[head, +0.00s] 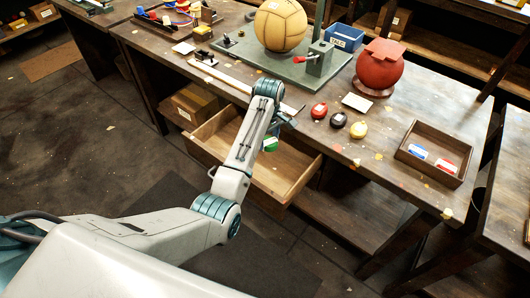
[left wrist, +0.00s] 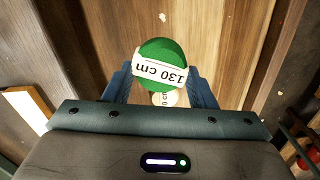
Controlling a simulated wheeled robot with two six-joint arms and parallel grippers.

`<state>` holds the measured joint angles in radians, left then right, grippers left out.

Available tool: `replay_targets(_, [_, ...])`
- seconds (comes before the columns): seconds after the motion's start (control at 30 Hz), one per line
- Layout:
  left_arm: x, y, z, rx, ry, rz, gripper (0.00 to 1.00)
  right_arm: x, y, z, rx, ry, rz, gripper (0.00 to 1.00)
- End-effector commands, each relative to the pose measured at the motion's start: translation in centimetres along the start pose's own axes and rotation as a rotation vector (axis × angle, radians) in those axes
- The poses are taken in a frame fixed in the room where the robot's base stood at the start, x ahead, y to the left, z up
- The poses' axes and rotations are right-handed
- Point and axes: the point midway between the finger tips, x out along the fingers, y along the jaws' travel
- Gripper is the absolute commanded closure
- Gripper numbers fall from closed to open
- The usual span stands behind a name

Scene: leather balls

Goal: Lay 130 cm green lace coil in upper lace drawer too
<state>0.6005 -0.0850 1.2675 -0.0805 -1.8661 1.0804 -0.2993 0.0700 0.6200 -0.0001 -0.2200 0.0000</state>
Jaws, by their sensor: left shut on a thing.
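The green lace coil (left wrist: 165,52) with a white "130 cm" label sits between the blue fingers of my left gripper (left wrist: 160,88) in the left wrist view. In the head view my left gripper (head: 272,136) is shut on the green coil (head: 270,145), over the open wooden drawer (head: 308,178) below the bench top. The bare drawer floor shows around the coil in the wrist view. A pale round patch (left wrist: 163,99) with partial "cm" lettering shows between the fingers; I cannot tell if it lies in the drawer. My right gripper is not in view.
A wooden tray (head: 434,175) at the right holds blue and red labelled pieces. A cardboard box (head: 195,103) stands below.

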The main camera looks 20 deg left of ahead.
Motion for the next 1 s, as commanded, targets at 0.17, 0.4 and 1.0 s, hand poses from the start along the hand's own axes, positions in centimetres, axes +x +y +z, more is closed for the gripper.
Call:
replay_targets(0.17, [3.2,-0.2,0.1,-0.004,-0.004,-0.004,0.72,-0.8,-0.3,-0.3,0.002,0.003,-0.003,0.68])
replay_targets(0.4, [5.9,-0.2,0.1,-0.003,-0.003,-0.003,0.72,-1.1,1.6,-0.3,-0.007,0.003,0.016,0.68])
replay_targets(1.0, [9.5,-0.1,0.1,-0.002,-0.001,-0.001,0.72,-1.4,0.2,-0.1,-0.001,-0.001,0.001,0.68])
